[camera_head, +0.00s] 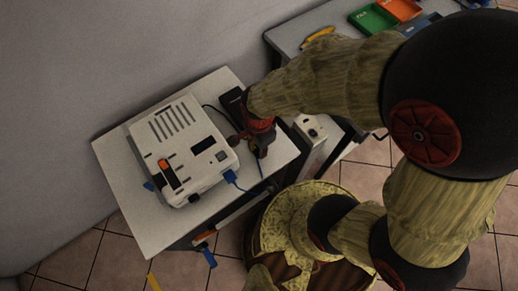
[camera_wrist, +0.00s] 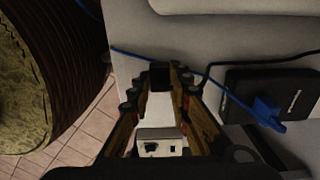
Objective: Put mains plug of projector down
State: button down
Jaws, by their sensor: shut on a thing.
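The projector (camera_head: 183,150) is a white box with a slotted top, lying on a white table (camera_head: 130,205) in the head view. My gripper (camera_head: 258,146) is at the table's right part, beside the projector. In the wrist view my gripper (camera_wrist: 159,82) is shut on a small black block, the mains plug (camera_wrist: 160,74), held between the fingertips. A black cable (camera_wrist: 225,64) runs off to the right near the plug. Whether the plug touches the table I cannot tell. In the head view the plug is mostly hidden by my gripper.
A black box (camera_wrist: 290,92) lies right of my gripper, with a blue plug (camera_wrist: 267,112) at it. A white box with dark openings (camera_wrist: 160,142) stands below the jaws. A blue cable (camera_wrist: 140,56) crosses the table. A second table (camera_head: 290,38) holds green and orange trays.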

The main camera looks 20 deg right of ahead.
jog(key=shift+f, duration=0.2)
jog(key=c, duration=1.7)
grip_release()
jog(key=shift+c, duration=0.2)
jog(key=shift+o, duration=0.4)
jog(key=d+r+n+t+p, duration=0.1)
jog(key=d+r+n+t, duration=0.1)
jog(key=r, duration=0.8)
jog(key=s+d+r+n+t+p, duration=0.1)
jog(key=d+r+n+p, duration=0.1)
jog(key=d+r+n, duration=0.2)
jog(key=s+d+r+n+t+p, duration=0.1)
jog(key=r+n, duration=0.7)
jog(key=r, duration=1)
jog(key=shift+d+t, duration=0.8)
jog(key=shift+d, duration=0.3)
